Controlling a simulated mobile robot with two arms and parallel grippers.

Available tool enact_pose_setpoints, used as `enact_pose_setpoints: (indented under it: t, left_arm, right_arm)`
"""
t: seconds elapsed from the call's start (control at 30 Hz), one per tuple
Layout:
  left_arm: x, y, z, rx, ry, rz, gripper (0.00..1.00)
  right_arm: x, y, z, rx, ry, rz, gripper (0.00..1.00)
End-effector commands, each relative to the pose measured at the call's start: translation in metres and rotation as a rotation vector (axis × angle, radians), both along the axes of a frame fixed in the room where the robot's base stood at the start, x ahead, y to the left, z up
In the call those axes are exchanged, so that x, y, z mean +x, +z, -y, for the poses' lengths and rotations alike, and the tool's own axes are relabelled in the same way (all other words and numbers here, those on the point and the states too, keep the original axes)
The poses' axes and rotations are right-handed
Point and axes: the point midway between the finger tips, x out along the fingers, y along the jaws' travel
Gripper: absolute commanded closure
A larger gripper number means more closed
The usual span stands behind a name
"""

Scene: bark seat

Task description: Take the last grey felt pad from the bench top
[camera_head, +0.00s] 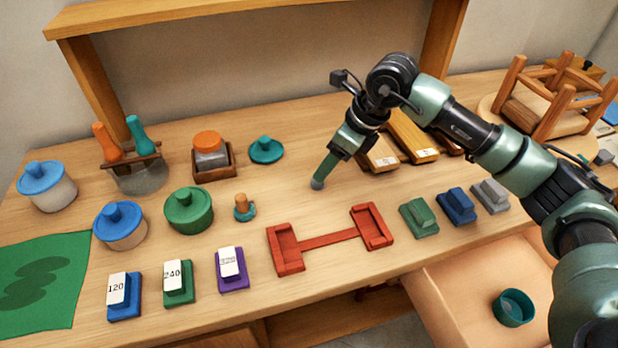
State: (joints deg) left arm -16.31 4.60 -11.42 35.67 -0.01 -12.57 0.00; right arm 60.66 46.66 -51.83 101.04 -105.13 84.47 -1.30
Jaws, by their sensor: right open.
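My right gripper (319,180) reaches in from the right and points down at the middle of the bench top (330,205). It is open. Its green fingers are seen nearly edge-on, so the gap between them is hidden. A small grey round patch shows at their lower end, at or just above the wood. I cannot tell whether it is a grey felt pad or the fingertips. No other small grey pad shows clearly on the bench. My left gripper is not in view.
A red two-ended holder (330,237) lies in front of the gripper. Green, blue and grey (490,195) blocks stand right of it. Wooden pieces (413,135) lie behind, and an upturned stool (560,100) stands far right. Lidded pots (189,210) stand left. An open drawer (470,290) juts out in front.

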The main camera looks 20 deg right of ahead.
Motion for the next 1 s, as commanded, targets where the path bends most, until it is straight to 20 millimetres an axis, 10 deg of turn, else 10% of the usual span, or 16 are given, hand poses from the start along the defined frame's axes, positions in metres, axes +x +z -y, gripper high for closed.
enact_pose_setpoints:
  t: [0.17, 0.5, 1.0]
  left_arm:
    - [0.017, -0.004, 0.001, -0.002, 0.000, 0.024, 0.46]
    - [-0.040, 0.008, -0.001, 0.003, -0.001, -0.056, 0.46]
    - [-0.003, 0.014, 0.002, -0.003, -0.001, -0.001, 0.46]
  right_arm:
    - [0.004, -0.012, 0.011, -0.043, -0.013, -0.003, 0.45]
    - [0.016, -0.048, -0.003, -0.038, -0.012, -0.006, 0.45]
    - [0.024, -0.076, -0.010, -0.039, -0.011, -0.002, 0.53]
